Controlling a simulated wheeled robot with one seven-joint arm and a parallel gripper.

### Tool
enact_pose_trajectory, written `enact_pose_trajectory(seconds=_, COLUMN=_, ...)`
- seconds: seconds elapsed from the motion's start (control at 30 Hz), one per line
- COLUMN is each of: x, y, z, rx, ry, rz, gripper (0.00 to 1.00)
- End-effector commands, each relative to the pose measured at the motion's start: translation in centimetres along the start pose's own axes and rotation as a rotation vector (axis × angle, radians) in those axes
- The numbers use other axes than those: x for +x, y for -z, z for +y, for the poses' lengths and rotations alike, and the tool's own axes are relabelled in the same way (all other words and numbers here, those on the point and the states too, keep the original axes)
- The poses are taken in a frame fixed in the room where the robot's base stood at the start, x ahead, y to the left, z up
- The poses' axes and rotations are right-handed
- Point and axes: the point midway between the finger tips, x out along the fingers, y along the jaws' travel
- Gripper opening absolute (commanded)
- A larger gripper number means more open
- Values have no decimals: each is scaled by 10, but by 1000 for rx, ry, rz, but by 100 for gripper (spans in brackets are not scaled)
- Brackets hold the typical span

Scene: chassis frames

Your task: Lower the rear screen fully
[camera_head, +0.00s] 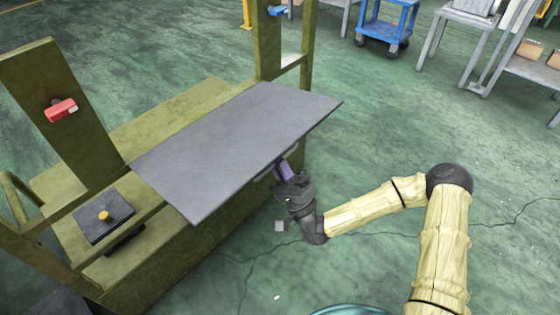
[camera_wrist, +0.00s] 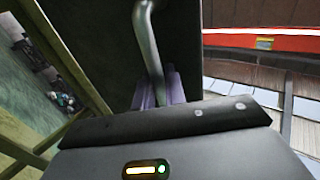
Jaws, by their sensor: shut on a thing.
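The rear screen appears to be the flat grey panel (camera_head: 240,135) set in the olive-green frame in the head view. It stands out from the frame at a slant, its near edge toward my arm. My gripper (camera_head: 286,170) is at that near edge, its purple fingers shut on a grey handle. In the wrist view, the bent metal handle (camera_wrist: 148,40) runs down between the purple fingers (camera_wrist: 160,90), with the dark panel surface (camera_wrist: 105,40) behind it. The part of the handle inside the fingers is hidden.
The olive frame has a left post (camera_head: 65,120) with a red part (camera_head: 61,110) and a right post (camera_head: 268,45). A dark plate with a yellow knob (camera_head: 104,215) sits low left. A blue cart (camera_head: 385,25) and grey tables stand far back. Green floor is open at right.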

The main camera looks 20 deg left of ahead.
Motion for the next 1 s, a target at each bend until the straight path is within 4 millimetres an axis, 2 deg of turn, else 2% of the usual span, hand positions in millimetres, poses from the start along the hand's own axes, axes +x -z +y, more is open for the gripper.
enact_pose_trajectory(seconds=0.03, x=1, y=-5, z=-2, rx=10, ry=4, rz=-12, gripper=0)
enact_pose_trajectory(seconds=0.2, x=1, y=-5, z=-2, rx=10, ry=4, rz=-12, gripper=0)
enact_pose_trajectory(seconds=0.23, x=1, y=-5, z=-2, rx=10, ry=4, rz=-12, gripper=16)
enact_pose_trajectory(seconds=0.3, x=1, y=-5, z=-2, rx=9, ry=4, rz=-11, gripper=30)
enact_pose_trajectory(seconds=0.33, x=1, y=-4, z=-2, rx=8, ry=4, rz=-11, gripper=32)
enact_pose_trajectory(seconds=0.83, x=0, y=0, z=-2, rx=-1, ry=5, rz=-1, gripper=32)
enact_pose_trajectory(seconds=1.0, x=-12, y=1, z=-1, rx=-1, ry=3, rz=0, gripper=32)
